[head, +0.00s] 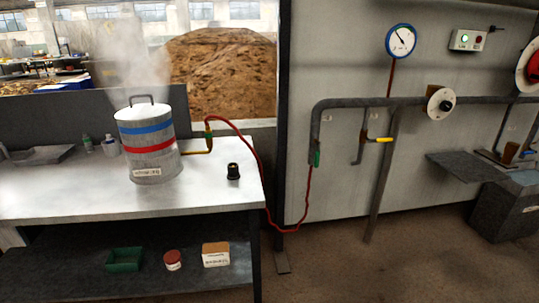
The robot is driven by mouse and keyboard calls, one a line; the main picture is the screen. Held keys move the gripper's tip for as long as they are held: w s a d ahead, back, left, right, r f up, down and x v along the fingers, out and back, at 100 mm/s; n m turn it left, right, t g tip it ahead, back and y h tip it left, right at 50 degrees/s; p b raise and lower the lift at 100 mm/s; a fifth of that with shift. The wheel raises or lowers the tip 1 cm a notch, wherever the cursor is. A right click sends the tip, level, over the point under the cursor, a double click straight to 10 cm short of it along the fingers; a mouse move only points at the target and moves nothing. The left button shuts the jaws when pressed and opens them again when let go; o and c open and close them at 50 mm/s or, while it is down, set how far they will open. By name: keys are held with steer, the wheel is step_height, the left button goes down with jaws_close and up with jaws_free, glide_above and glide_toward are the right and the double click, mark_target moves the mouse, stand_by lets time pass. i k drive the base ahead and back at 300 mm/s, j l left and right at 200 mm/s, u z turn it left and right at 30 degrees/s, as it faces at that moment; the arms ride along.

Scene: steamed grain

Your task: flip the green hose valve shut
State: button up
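Two small green parts sit on the red hose (262,170). One green handle (317,158) hangs at the lower end of the grey pipe's left drop, where the hose joins; it points roughly straight down. The other green piece (208,133) is at the hose's other end, by a brass pipe (197,153) on the steaming pot (150,140). I cannot tell which one is the hose valve, nor whether either is open or shut. My gripper is not in view.
A yellow-handled valve (380,140), a gauge (401,41) and a white round dial (440,103) are on the wall pipework. A black knob (233,171) stands on the white table (80,200). A dark post (283,120) separates table and pipes. The floor (400,265) at right front is clear.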

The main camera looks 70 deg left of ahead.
mark_target(317, 159)
steer(key=j+u, duration=0.25)
steer(key=u, duration=0.25)
steer(key=i+j+u, duration=0.15)
steer(key=u, duration=0.3)
steer(key=i+j+u, duration=0.15)
steer(key=j+u, duration=0.15)
steer(key=u, duration=0.2)
steer(key=i+j+u, duration=0.3)
steer(key=i+j, duration=0.55)
steer(key=j, duration=0.2)
steer(key=i+j, duration=0.15)
steer(key=j, duration=0.15)
steer(key=i+j+z, duration=0.1)
steer(key=j, duration=0.25)
steer(key=i+j, duration=0.15)
steer(key=j, duration=0.15)
